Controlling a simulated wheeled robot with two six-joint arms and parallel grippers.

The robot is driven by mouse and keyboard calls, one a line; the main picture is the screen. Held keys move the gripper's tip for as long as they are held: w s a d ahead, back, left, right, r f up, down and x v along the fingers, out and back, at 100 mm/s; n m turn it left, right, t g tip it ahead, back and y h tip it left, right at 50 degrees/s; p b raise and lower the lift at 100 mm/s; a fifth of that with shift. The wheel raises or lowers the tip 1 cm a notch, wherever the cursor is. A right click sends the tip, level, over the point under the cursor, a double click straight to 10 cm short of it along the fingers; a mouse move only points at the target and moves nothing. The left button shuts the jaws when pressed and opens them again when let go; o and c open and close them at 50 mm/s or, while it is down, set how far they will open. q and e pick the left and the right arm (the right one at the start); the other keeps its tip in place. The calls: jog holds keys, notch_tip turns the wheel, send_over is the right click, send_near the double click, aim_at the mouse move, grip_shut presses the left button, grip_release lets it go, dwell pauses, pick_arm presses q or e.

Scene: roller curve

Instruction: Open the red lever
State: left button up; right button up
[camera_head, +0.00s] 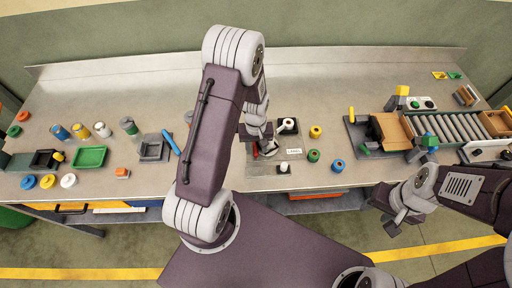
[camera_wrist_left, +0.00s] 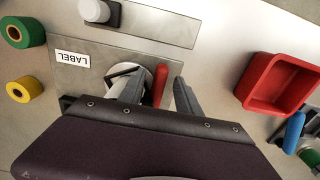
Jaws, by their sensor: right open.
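The red lever (camera_wrist_left: 161,85) shows in the left wrist view, upright in the picture beside a round white part at the edge of a grey plate. My left gripper (camera_wrist_left: 158,92) is open, with one finger on each side of the lever and a gap visible on the right side. Whether the left finger touches the lever I cannot tell. In the head view my left gripper (camera_head: 264,146) is low over the bench and its arm hides much of the lever. My right gripper (camera_head: 395,218) is open and empty in front of the bench edge, at the right.
A plate marked LABEL (camera_wrist_left: 73,58) lies left of the lever, with green (camera_wrist_left: 22,32) and yellow (camera_wrist_left: 24,89) rolls further left. A red tray (camera_wrist_left: 250,88) stands to the right. A roller conveyor (camera_head: 460,128) occupies the bench's right side. The bench's back middle is clear.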

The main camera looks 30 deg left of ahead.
pick_arm(q)
jog(key=shift+f, duration=0.3)
grip_shut()
dwell(1.3)
